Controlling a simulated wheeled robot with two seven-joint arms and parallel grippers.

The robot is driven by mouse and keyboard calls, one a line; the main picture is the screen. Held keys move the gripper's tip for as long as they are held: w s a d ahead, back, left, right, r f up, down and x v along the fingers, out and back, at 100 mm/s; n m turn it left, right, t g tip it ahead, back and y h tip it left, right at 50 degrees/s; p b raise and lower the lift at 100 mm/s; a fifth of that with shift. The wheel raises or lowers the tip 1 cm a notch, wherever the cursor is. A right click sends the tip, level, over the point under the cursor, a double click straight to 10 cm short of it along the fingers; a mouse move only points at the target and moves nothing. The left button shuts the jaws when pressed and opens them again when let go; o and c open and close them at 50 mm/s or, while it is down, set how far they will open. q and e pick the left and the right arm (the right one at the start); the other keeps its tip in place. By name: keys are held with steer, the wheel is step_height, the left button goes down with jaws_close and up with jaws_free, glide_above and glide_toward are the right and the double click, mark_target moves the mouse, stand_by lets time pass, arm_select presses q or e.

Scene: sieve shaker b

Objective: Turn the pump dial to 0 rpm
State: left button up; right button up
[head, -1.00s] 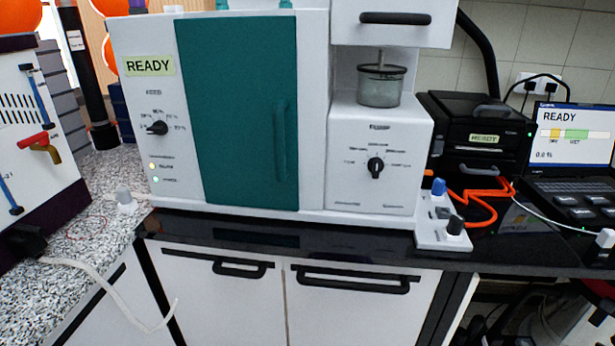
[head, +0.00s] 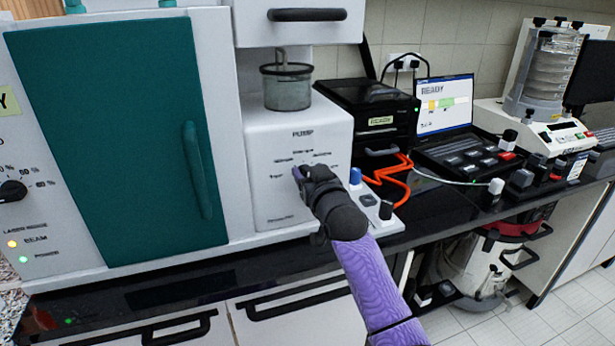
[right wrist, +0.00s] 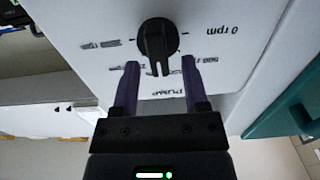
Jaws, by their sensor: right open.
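The pump dial (right wrist: 158,45) is a black knob on the white pump panel (right wrist: 100,50). It shows in the right wrist view, where the picture is upside down. Its pointer aims toward the printed word PUMP, at the middle of the scale. The 0 rpm mark (right wrist: 217,30) is printed to the right of the dial in that view. My right gripper (right wrist: 160,66) is open and empty, its two purple fingers apart on either side of the pointer's end. In the head view, my right gripper (head: 308,178) is in front of the pump panel and hides the dial. My left gripper is out of view.
The teal door (head: 115,140) with its handle is left of the pump. A glass jar (head: 287,88) sits above the panel. A small box with blue and black knobs (head: 372,205), orange cable (head: 392,178) and a laptop (head: 445,105) are to the right.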

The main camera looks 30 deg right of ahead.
steer(key=shift+w, duration=0.15)
jaws_close()
stand_by(0.4)
steer(key=shift+a+r+n+p, duration=0.15)
steer(key=shift+a+n+p, duration=0.05)
steer(key=shift+n+p, duration=0.8)
steer(key=n, duration=0.1)
steer(key=n+p, duration=0.1)
steer(key=n, duration=0.1)
steer(key=shift+a+n+p, duration=0.25)
steer(key=shift+n+p, duration=0.05)
steer(key=shift+n, duration=0.1)
steer(key=n, duration=0.4)
steer(key=f+n, duration=0.1)
steer(key=n, duration=0.3)
steer(key=a+f+n+p, duration=0.1)
steer(key=n, duration=0.3)
steer(key=shift+w, duration=0.15)
steer(key=shift+r, duration=0.1)
